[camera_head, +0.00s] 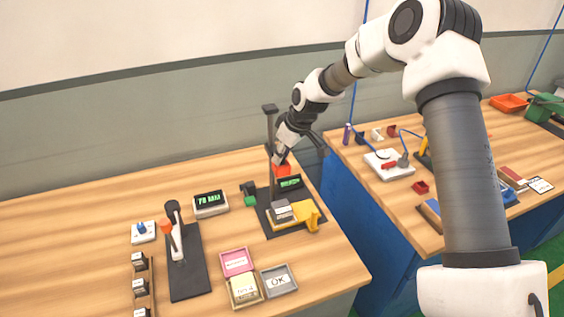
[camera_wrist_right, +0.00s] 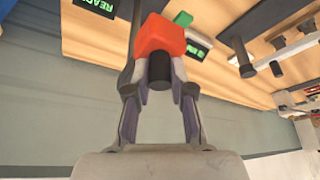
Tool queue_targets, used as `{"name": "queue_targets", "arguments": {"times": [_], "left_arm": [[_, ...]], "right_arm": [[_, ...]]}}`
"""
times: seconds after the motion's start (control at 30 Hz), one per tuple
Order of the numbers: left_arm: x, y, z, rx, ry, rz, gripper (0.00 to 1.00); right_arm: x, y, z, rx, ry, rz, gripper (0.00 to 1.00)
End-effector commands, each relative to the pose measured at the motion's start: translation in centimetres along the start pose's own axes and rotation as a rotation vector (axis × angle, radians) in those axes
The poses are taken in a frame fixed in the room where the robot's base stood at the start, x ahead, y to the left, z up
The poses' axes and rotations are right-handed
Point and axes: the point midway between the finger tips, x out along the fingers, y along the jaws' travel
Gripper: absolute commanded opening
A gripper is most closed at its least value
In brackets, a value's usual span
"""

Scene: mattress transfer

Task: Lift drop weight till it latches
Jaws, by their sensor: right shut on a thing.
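The drop weight is an orange-red block (camera_head: 283,170) beside the dark upright post (camera_head: 270,135) of a tester on a black base. In the right wrist view the orange-red block (camera_wrist_right: 160,36) shows close up, with a black cylinder (camera_wrist_right: 158,72) sticking out from it between the fingers. My right gripper (camera_head: 280,157) is at the post, and in the wrist view its fingers (camera_wrist_right: 158,85) are shut on the drop weight. The weight is above the tester's base (camera_head: 270,222). Any latch is too small or hidden to tell. My left gripper is not in view.
A small display (camera_head: 290,183) with green text stands behind the base. A yellow part (camera_head: 308,215) and a grey block (camera_head: 281,211) sit on the base. A second black fixture (camera_head: 186,270), another display (camera_head: 210,204) and an OK tray (camera_head: 279,280) are nearby. A gap separates the right-hand table (camera_head: 390,215).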

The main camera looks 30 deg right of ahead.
Motion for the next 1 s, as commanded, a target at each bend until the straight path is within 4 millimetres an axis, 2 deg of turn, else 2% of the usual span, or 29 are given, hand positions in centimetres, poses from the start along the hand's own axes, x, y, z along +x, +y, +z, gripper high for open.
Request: {"name": "queue_targets", "arguments": {"times": [0.03,0.2,0.3,0.77,0.8,0.87,1.0], "left_arm": [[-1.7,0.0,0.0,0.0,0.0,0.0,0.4],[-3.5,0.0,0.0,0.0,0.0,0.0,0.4],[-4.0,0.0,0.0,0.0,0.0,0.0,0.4],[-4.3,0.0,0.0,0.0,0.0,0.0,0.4],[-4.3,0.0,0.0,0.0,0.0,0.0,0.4],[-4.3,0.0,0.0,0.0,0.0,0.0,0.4],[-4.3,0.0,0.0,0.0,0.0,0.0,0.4]], "right_arm": [[-2.2,0.1,-1.1,0.0,0.008,0.005,0.0],[-5.0,0.1,-2.2,-0.001,0.007,0.004,0.0],[-5.9,0.1,-2.6,0.0,0.008,0.005,0.0],[-6.8,0.3,-3.2,-0.001,0.015,0.009,0.0],[-6.8,0.3,-3.2,-0.001,0.016,0.01,0.26],[-6.8,0.3,-3.2,-0.001,0.015,0.01,0.47],[-6.6,0.2,-3.0,-0.001,0.01,0.006,0.47]]}}
